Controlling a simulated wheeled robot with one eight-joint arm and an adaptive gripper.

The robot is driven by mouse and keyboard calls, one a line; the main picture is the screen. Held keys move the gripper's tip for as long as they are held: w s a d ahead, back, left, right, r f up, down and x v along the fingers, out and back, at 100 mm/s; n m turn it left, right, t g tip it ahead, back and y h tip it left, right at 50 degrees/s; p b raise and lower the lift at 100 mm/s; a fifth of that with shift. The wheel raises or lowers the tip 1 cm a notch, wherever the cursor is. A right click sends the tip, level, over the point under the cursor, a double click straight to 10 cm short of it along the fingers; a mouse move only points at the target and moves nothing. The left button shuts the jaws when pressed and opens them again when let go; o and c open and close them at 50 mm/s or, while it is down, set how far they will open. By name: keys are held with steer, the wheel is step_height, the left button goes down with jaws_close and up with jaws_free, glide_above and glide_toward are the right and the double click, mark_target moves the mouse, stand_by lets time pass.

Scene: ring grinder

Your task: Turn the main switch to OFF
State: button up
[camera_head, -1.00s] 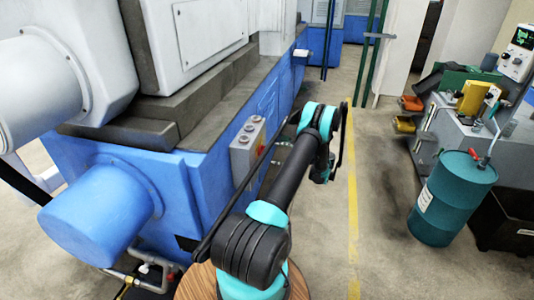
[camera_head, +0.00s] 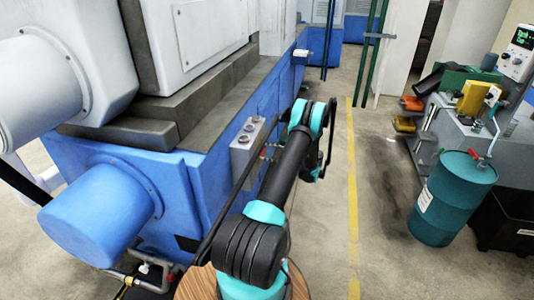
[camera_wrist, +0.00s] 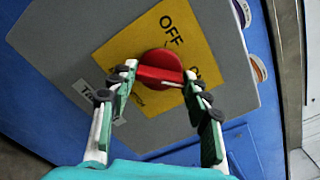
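The main switch (camera_wrist: 160,66) is a red rotary knob with a raised bar handle on a yellow plate (camera_wrist: 125,50), seen in the wrist view. "OFF" is printed above the knob; lettering at its right is partly covered by my right finger. The handle bar lies roughly crosswise in the picture. My gripper (camera_wrist: 160,76) is open, with one fingertip near each end of the bar; I cannot tell whether they touch it. In the head view, the grey switch box (camera_head: 246,140) is on the blue machine's side, and my arm hides the knob and gripper.
The blue machine (camera_head: 215,185) fills the left. Round buttons (camera_wrist: 259,70) are on the box's other face. A teal drum (camera_head: 450,200) and a workbench (camera_head: 460,135) stand at the right. The floor between, with a yellow line (camera_head: 352,190), is clear.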

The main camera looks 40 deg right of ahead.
steer(key=c, duration=0.4)
steer(key=shift+n, duration=0.4)
steer(key=shift+f+n, duration=0.15)
steer(key=shift+n, duration=8.45)
steer(key=o, duration=1.2)
